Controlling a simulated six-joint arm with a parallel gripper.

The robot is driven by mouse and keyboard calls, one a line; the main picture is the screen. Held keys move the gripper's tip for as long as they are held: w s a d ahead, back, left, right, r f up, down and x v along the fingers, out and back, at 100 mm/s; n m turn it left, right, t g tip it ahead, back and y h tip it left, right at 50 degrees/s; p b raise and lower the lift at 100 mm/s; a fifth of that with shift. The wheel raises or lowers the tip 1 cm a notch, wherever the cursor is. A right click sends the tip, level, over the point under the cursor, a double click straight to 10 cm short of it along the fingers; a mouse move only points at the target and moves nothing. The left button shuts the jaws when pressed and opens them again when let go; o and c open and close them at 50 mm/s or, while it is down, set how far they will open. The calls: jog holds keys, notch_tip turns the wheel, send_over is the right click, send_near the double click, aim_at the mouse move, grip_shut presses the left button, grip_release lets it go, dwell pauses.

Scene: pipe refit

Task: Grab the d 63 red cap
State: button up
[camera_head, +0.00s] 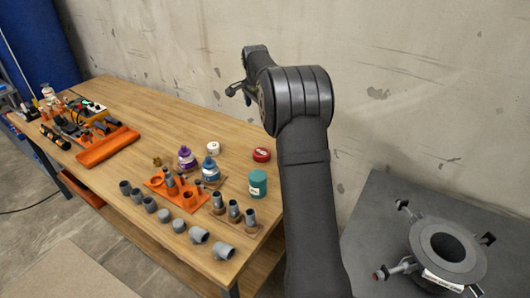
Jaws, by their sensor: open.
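A red cap (261,155) lies on the wooden table (160,115) near its right edge. It has a pale mark on top, too small to read as d 63. My gripper (233,91) is small and dark at the end of my arm, up and left of the red cap in the picture. It is open, nothing shows between its fingers, and it is apart from the cap. My arm stands just right of the cap, and part of the gripper is hidden behind my wrist.
A white cap (213,148), a teal jar (258,184) and purple-labelled (186,157) and blue-labelled (210,169) bottles stand near the red cap. Several grey fittings (197,235) line the front edge. An orange tray (107,147) lies left. The table's back middle is clear.

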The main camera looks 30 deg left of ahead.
jog(key=w+a+f+m+g, duration=0.1)
jog(key=w+a+f+m, duration=0.1)
jog(key=w+f+m, duration=0.35)
jog(key=m+g+h, duration=0.2)
jog(key=m, duration=0.1)
send_over(262, 152)
notch_tip(262, 152, down, 10)
jog(key=shift+f+m, duration=0.45)
jog(key=shift+f, duration=0.15)
notch_tip(262, 152, down, 7)
jog(key=shift+f, duration=0.1)
jog(key=c, duration=1)
